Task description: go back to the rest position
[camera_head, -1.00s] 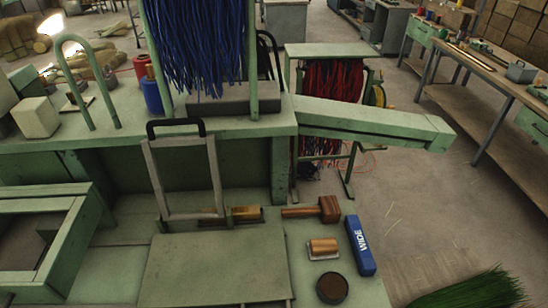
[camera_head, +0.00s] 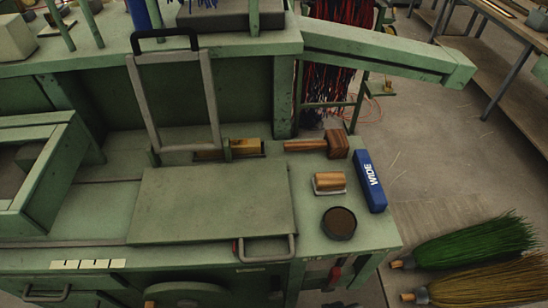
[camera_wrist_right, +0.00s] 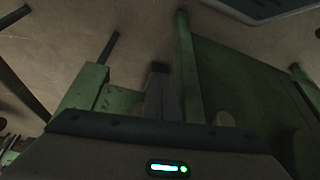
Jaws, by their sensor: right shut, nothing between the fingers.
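No gripper shows in the head view. In the right wrist view my right gripper (camera_wrist_right: 159,70) shows as dark fingers close together above its wide body, shut with nothing held. It points at a dim area with green frame parts (camera_wrist_right: 95,85) and a green panel (camera_wrist_right: 240,85); I cannot tell exactly where it is. My left gripper is not in view. The green workbench (camera_head: 215,205) fills the middle of the head view, with no arm over it.
On the bench are a mallet (camera_head: 337,144), a wood-topped brush (camera_head: 329,182), a dark round tin (camera_head: 339,223) and a blue WIDE box (camera_head: 370,180). A grey frame (camera_head: 210,100) stands upright. Green (camera_head: 475,245) and tan (camera_head: 490,282) brooms lie at the right.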

